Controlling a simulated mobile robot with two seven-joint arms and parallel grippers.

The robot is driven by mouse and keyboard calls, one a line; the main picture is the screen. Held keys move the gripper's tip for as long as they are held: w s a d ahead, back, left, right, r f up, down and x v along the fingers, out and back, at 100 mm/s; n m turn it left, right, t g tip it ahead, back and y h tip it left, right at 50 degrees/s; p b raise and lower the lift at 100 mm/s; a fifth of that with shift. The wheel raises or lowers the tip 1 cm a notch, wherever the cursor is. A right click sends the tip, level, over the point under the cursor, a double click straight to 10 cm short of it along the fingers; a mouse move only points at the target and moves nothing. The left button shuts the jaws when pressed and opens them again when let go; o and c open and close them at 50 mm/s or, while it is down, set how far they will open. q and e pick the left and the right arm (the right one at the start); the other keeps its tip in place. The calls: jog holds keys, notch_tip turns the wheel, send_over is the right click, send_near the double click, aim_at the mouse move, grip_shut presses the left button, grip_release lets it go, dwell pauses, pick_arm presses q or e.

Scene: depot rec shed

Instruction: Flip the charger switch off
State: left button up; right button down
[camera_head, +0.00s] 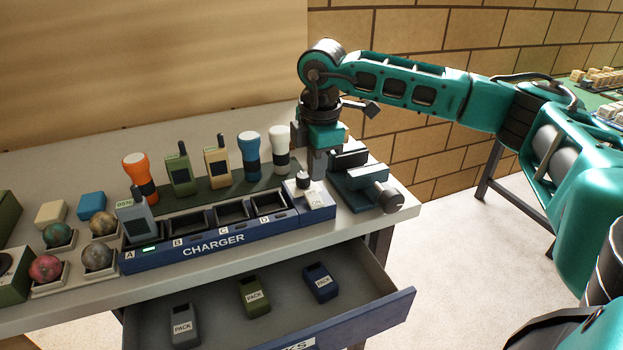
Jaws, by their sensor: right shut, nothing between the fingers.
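The blue charger (160,262) lies along the front of the table, with bays marked A to D. A grey device (138,222) stands in bay A beside a small green light; the other bays look empty. At the charger's right end is a switch box (320,211) with a dark-topped knob (303,182) and a label that seems to read ON. My right gripper (317,174) points down right at the switch, just behind and right of the knob. It is shut and empty. I cannot tell whether it touches the switch. My left gripper is out of view.
A dark green vise-like block (358,190) stands close right of the gripper. Behind the charger stand radios (181,170) and flashlights (249,156). Balls (98,256) in holders are at left. An open drawer (220,325) with packs (252,297) juts out below.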

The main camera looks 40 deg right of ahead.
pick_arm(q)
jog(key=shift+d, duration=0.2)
pick_arm(e)
notch_tip(320, 180, up, 8)
jog(key=s, duration=0.1)
jog(key=shift+f, duration=0.15)
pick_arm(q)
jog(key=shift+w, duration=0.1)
pick_arm(e)
jog(key=shift+s, duration=0.1)
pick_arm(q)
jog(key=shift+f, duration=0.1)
